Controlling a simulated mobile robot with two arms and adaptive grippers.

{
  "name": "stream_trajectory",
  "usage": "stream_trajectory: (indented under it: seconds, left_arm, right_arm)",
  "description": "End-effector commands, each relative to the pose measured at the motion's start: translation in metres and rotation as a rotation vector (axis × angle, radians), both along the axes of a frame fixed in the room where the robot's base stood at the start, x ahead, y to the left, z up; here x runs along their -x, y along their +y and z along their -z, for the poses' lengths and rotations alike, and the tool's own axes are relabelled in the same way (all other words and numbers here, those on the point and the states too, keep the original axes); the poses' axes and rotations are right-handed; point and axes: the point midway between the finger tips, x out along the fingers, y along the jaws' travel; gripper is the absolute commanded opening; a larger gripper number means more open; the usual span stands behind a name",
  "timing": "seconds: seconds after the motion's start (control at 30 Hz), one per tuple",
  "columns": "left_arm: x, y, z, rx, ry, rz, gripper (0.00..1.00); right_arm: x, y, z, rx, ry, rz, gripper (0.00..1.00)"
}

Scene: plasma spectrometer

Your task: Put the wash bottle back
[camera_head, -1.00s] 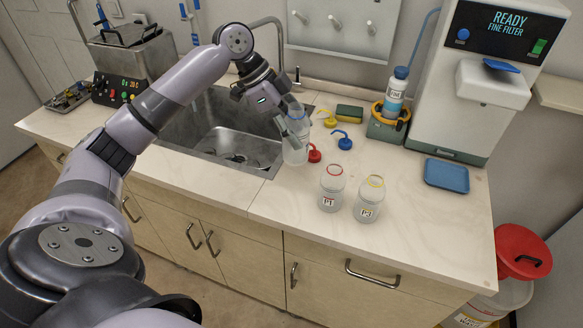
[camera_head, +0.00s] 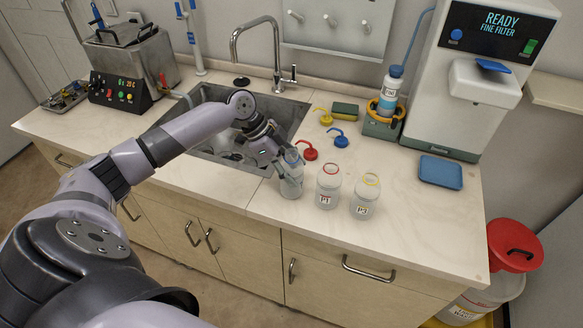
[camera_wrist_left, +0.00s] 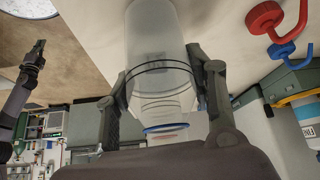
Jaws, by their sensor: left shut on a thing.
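A clear wash bottle (camera_head: 291,183) without a cap is upright at the counter's front part, just left of the red-ringed bottle. It also fills the middle of the left wrist view (camera_wrist_left: 160,40), with a blue ring at its neck. My left gripper (camera_head: 282,166) is shut on it, one finger on each side. I cannot tell whether its base touches the counter. A red-ringed bottle (camera_head: 328,188) and a yellow-ringed bottle (camera_head: 365,196) stand open to its right. A dark arm end, apparently my right gripper (camera_wrist_left: 38,52), shows small at the left of the wrist view.
Red (camera_head: 308,151), blue (camera_head: 339,138) and yellow (camera_head: 325,117) spouted caps lie behind the bottles. The sink (camera_head: 228,150) is at left. A blue-capped bottle (camera_head: 389,94) stands in a holder by the filter machine (camera_head: 468,80). A blue tray (camera_head: 440,172) lies at right.

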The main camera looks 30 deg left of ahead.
Motion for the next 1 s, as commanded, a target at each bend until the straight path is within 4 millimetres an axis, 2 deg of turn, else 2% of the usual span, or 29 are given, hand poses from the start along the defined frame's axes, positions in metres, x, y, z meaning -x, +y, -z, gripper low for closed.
stream_trajectory:
  seconds: [0.17,0.2,0.5,0.8,1.0]
  left_arm:
    - [0.0,0.0,0.002,0.001,-0.001,-0.001,0.11]
    - [0.0,0.0,0.003,0.0,0.0,0.0,0.5]
    - [0.0,0.0,0.002,0.0,0.001,0.001,0.7]
    - [0.0,0.0,0.001,0.0,0.0,0.0,0.7]
    - [0.004,0.011,-0.017,-0.003,-0.003,-0.001,0.7]
  right_arm:
    - [-0.001,-0.002,0.001,0.002,-0.003,0.0,0.0]
    - [-0.001,-0.003,0.001,0.003,-0.003,0.0,0.0]
    - [-0.002,-0.007,0.001,0.008,-0.003,0.001,0.0]
    - [-0.002,-0.007,0.0,0.007,-0.003,0.002,0.0]
    - [-0.002,-0.006,0.006,0.008,-0.003,0.001,0.0]
